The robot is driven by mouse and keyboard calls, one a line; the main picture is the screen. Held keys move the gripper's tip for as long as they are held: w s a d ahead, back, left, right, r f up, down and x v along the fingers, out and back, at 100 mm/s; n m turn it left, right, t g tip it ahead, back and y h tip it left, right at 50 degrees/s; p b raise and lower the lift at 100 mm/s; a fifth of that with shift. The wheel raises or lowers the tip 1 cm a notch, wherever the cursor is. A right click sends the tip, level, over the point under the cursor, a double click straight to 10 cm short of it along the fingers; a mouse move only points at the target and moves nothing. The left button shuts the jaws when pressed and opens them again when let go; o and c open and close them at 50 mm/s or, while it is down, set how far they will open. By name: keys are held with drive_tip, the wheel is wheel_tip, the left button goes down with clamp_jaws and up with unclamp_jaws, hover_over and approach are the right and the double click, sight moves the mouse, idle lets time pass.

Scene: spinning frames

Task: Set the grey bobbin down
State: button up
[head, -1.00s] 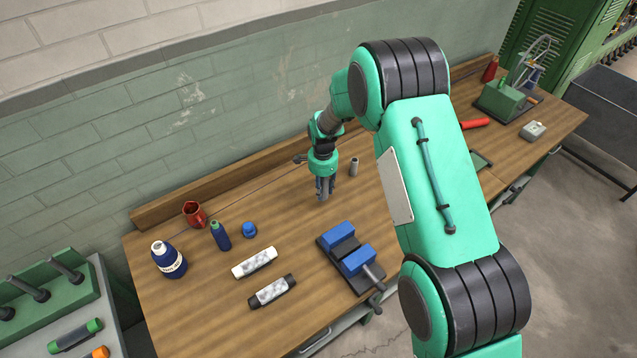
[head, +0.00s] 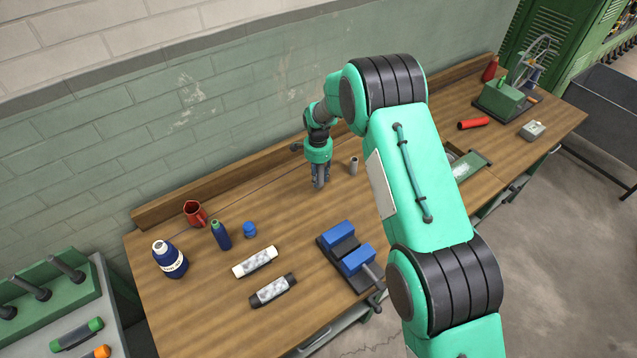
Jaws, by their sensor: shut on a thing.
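My gripper (head: 320,185) points down over the back middle of the wooden workbench (head: 215,295). It is shut on a slim grey thing, the grey bobbin (head: 321,174), held roughly upright between the fingers. The fingers cover much of the bobbin. Its lower end is close to the bench top, and I cannot tell whether it touches.
A small grey cylinder (head: 354,165) stands just right of my gripper. A blue vise (head: 346,250) is in front. A red bobbin (head: 473,123) lies right.

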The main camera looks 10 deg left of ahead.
drive_tip(key=shift+f+p, duration=0.3)
drive_tip(key=shift+f, duration=1.45)
drive_tip(key=shift+f, duration=0.1)
drive_tip(key=o, duration=1.2)
wheel_tip(320, 180, up, 12)
drive_tip(key=shift+r+b, duration=0.15)
drive_tip(key=shift+b, duration=0.45)
